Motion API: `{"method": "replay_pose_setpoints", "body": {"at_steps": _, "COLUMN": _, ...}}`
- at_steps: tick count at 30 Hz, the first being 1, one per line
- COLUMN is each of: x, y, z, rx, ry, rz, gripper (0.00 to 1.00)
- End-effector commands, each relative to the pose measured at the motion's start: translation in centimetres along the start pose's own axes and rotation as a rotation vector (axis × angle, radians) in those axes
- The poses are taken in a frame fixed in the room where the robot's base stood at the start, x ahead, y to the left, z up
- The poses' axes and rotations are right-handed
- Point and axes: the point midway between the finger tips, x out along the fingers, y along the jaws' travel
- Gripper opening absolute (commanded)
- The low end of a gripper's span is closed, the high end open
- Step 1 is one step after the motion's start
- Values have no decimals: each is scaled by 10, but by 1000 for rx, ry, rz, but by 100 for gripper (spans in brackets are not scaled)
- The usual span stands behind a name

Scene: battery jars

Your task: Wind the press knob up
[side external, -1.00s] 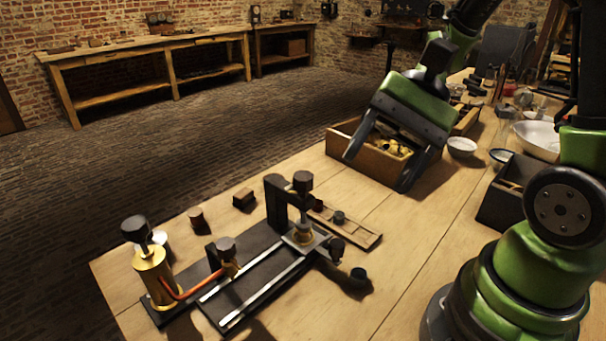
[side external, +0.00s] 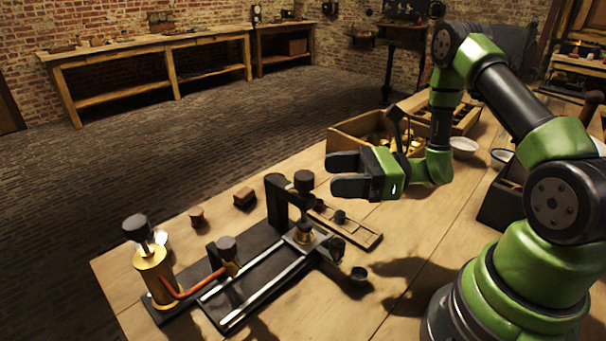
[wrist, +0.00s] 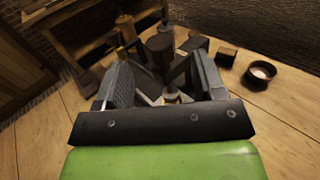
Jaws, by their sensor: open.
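The press knob (side external: 303,181) is a dark round knob on top of the press (side external: 279,203), a black upright frame at the far end of the rail base. A brass piece (side external: 304,234) sits under it. My gripper (side external: 334,174) is held level at about knob height, its fingers pointing left at the knob, a short gap to its right. The jaws are open and empty. In the wrist view, what looks like the same knob (wrist: 160,48) shows beyond and between the two fingers (wrist: 163,75). The knob's lower stem is partly hidden there.
A brass cylinder (side external: 154,276) with a dark knob stands at the left end of the base. An open wooden box (side external: 350,145) is behind my gripper. The front table is clear.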

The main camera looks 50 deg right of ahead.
Motion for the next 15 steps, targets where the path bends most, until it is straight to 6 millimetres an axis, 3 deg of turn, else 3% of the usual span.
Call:
{"method": "replay_pose_setpoints", "body": {"at_steps": 6, "x": 38, "y": 2, "z": 0, "rx": -1, "ry": 0, "rz": 8, "gripper": 63}}
{"method": "replay_pose_setpoints", "body": {"at_steps": 15, "x": 62, "y": 1, "z": 0, "rx": -1, "ry": 0, "rz": 3, "gripper": 63}}
